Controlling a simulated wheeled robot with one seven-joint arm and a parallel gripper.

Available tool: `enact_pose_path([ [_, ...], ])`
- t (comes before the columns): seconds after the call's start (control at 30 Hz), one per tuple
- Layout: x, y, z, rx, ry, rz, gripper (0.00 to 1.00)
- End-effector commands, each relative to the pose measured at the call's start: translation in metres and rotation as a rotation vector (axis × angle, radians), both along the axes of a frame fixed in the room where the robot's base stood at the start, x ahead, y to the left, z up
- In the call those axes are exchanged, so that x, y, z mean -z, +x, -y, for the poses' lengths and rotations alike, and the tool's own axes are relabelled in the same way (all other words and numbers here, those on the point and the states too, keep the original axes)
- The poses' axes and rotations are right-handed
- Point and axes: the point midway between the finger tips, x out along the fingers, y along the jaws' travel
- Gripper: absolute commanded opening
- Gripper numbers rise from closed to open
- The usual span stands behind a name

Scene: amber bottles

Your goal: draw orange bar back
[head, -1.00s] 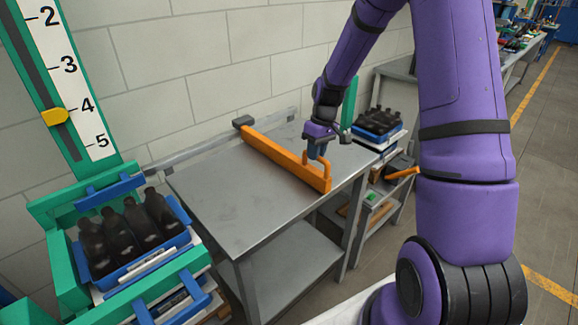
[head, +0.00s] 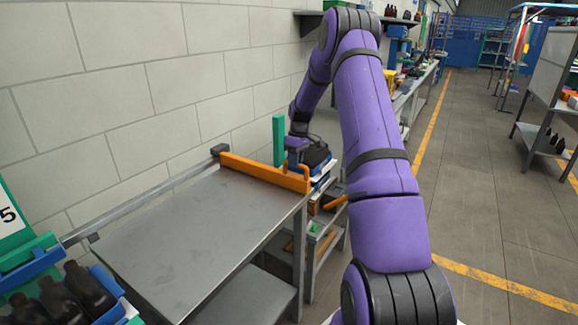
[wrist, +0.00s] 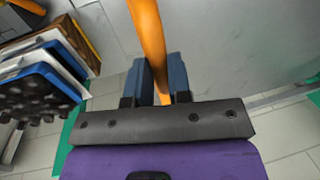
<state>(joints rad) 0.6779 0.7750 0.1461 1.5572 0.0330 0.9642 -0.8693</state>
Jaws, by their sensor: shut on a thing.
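The orange bar (head: 258,171) lies across the grey metal table at its right end. Its far end meets a dark slider block (head: 219,150) on the grey rail (head: 150,195) along the wall. My gripper (head: 293,161) is at the bar's near end, at its raised handle. In the wrist view, the blue fingers of my gripper (wrist: 161,80) are shut around the orange handle (wrist: 149,35). My purple arm and wrist partly hide the space behind the bar.
The grey table top (head: 165,235) is bare left of the bar. A stack of trays (wrist: 45,75) and a green post (head: 279,140) are beyond the table's right end.

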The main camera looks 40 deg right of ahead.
Motion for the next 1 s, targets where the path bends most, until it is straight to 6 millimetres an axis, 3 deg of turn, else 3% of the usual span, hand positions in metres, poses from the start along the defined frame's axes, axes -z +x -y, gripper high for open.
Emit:
enact_pose_path([
  [0.43, -0.002, 0.003, 0.007, 0.001, -0.007, 0.008, 0.00],
  [0.47, -0.002, 0.003, 0.007, 0.001, -0.008, 0.009, 0.26],
  [0.53, -0.002, 0.003, 0.007, 0.002, -0.007, 0.008, 0.42],
  [0.83, -0.001, 0.002, 0.005, 0.001, -0.003, 0.004, 0.44],
  [1.0, -0.014, 0.003, 0.007, 0.001, -0.003, 0.004, 0.44],
])
